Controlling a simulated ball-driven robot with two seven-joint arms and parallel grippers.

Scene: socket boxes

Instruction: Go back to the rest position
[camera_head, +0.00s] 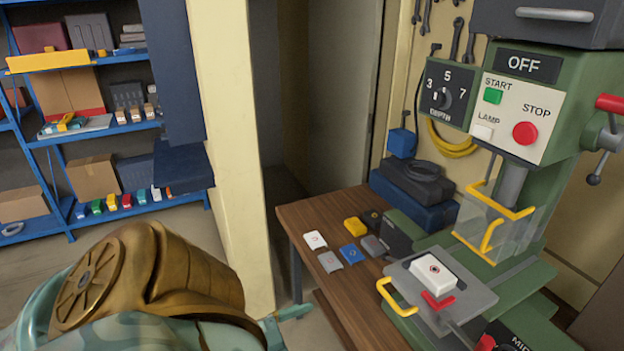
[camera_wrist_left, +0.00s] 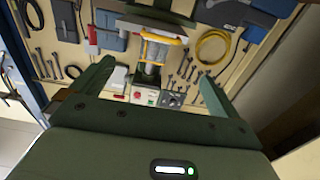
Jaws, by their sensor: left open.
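My left arm comes in from the lower left in the head view, with its bronze and teal links in front of the floor. A thin teal tip at its right end lies short of the bench's left edge. In the left wrist view my left gripper (camera_wrist_left: 157,76) has its two dark green fingers wide apart with nothing between them. Beyond them are the drill press and the tool wall, turned over in this view. A white box (camera_head: 433,272) with a round mark sits on the grey plate (camera_head: 470,303) of the drill press. My right gripper is not in view.
The wooden bench (camera_head: 335,285) holds several small pieces, among them a white one (camera_head: 315,240), a yellow one (camera_head: 355,227) and a blue one (camera_head: 352,253). The green drill press (camera_head: 570,160) reads OFF. A cream post (camera_head: 230,150) and blue shelves (camera_head: 62,215) stand left.

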